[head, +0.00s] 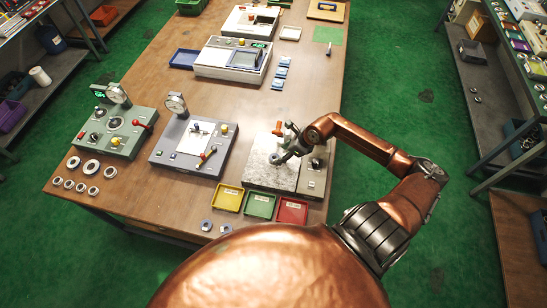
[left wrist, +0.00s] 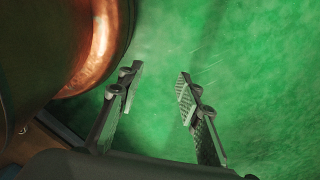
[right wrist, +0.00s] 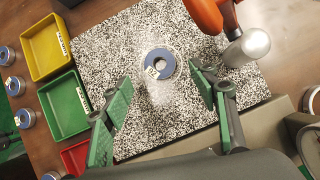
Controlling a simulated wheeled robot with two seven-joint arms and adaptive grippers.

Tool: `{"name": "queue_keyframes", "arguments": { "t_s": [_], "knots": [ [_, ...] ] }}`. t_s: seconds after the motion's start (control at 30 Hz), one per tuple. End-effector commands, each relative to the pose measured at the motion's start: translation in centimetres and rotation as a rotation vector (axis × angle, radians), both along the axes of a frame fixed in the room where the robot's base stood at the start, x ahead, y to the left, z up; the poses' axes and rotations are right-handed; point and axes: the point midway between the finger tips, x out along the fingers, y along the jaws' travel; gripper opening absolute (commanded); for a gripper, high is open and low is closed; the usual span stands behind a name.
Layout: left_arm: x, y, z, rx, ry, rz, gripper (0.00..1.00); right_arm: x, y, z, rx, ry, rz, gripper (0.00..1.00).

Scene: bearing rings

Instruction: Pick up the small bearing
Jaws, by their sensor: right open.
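A small bearing (right wrist: 160,64) with a blue outer ring and a small white tag lies flat on a speckled plate (right wrist: 125,38). It is a tiny ring in the head view (head: 275,158). My right gripper (right wrist: 161,84) is open above the plate, its fingers on either side of the line to the bearing and apart from it. In the head view the right gripper (head: 284,157) is just beside the bearing. My left gripper (left wrist: 157,84) is open and empty over the green floor, and is not seen in the head view.
A red-orange lever with a grey knob (right wrist: 247,47) stands close on the right of the plate. Yellow (head: 229,197), green (head: 260,204) and red (head: 291,210) trays line the table's front. Several other rings (head: 91,167) lie at the left. Gauge devices (head: 190,145) stand left of the plate.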

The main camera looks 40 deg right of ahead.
Motion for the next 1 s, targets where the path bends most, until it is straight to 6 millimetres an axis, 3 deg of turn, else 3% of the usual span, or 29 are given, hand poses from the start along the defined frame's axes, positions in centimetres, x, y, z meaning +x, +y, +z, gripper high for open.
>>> {"name": "queue_keyframes", "arguments": {
  "t_s": [0.17,0.4,0.5,0.57,0.83,1.0],
  "knots": [
    [0.1,0.2,0.7,0.002,-0.003,-0.001,0.33,1.5,0.8,-2.1,0.007,0.0,-0.002,0.54],
    [4.1,0.0,1.0,-0.001,-0.053,-0.01,0.33,2.1,1.1,-3.6,0.003,0.0,-0.001,0.54],
    [4.5,0.0,1.0,-0.002,-0.059,-0.011,0.33,2.1,1.1,-3.6,0.003,0.0,-0.001,0.54],
    [4.4,0.0,1.0,-0.001,-0.056,-0.011,0.33,2.1,1.1,-3.6,0.003,0.0,-0.001,0.54],
    [2.0,0.1,0.9,0.001,-0.026,-0.004,0.33,2.1,1.1,-3.6,0.003,0.0,-0.001,0.35],
    [1.5,0.1,0.8,0.001,-0.02,-0.003,0.33,2.1,1.1,-3.6,0.003,0.0,-0.001,0.23]
  ]
}}
